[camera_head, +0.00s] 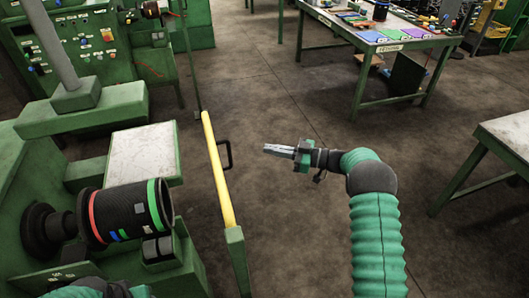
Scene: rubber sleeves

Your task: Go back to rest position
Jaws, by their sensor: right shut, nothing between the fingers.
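My right gripper (280,150) is in the middle of the camera_head view, at the end of my green-sleeved right arm. Its fingers point left and are together, with nothing between them. It hangs over bare floor, to the right of a yellow bar and apart from it. My left gripper does not show clearly; only a bit of green sleeve and dark arm parts appear at the bottom left edge. A dark cylinder (130,212) with red and green bands sits on the green machine (90,130) at the left.
The yellow bar (217,170) with a black handle (226,155) runs along the machine's right side. A green-legged table (400,42) with coloured sheets stands at the back right. Another table (510,135) is at the right edge. The floor (290,215) between is clear.

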